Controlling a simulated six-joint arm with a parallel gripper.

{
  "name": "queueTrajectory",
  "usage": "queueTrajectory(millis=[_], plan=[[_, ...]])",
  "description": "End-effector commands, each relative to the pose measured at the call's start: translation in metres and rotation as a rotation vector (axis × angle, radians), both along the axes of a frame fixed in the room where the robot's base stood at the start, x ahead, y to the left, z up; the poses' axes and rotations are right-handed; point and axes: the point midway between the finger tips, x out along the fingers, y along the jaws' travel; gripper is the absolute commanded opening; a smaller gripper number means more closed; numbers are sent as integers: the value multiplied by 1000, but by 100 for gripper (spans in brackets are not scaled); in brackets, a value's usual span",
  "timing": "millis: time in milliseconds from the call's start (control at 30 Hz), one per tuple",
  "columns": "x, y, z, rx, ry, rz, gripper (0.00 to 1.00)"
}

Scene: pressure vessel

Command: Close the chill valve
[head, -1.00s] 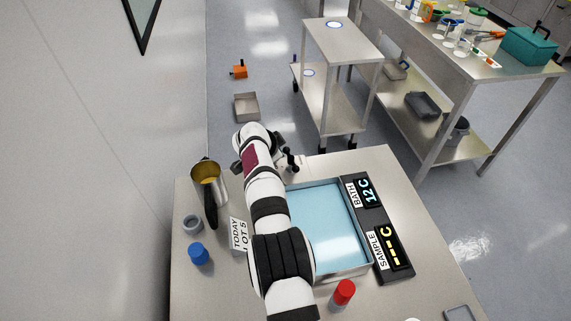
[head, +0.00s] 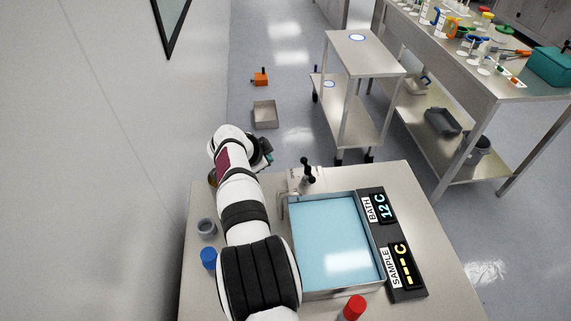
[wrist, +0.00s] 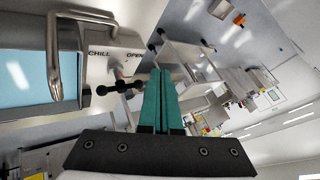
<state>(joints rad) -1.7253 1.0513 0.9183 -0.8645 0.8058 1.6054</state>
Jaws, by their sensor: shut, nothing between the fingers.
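The chill valve has a black handle with rounded ends (head: 308,172) on a metal fitting behind the blue bath. In the wrist view the black handle (wrist: 119,87) lies below a plate marked CHILL and OPEN. I cannot tell for sure which setting the handle is at. My gripper (wrist: 156,72) shows its green fingers pressed together, with nothing between them. The fingertips appear just to the right of the handle in the wrist view, apparently apart from it. In the head view my gripper (head: 267,155) is partly hidden behind my wrist, left of the valve.
A grey ring (head: 206,227), blue cap (head: 209,258) and red-capped tube (head: 353,307) stand nearby. A cart (head: 360,60) is beyond.

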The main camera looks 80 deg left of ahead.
Motion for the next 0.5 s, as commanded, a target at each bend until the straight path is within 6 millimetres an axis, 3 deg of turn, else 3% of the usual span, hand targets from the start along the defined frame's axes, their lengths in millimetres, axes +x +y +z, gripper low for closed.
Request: queueTrajectory(millis=[133, 233, 400, 500], plan=[[-15, 0, 18, 1, 0, 0, 2], [-12, -4, 27, -27, -26, 38, 20], [37, -34, 57, -250, -224, 415, 47], [63, -59, 76, -373, -344, 719, 47]])
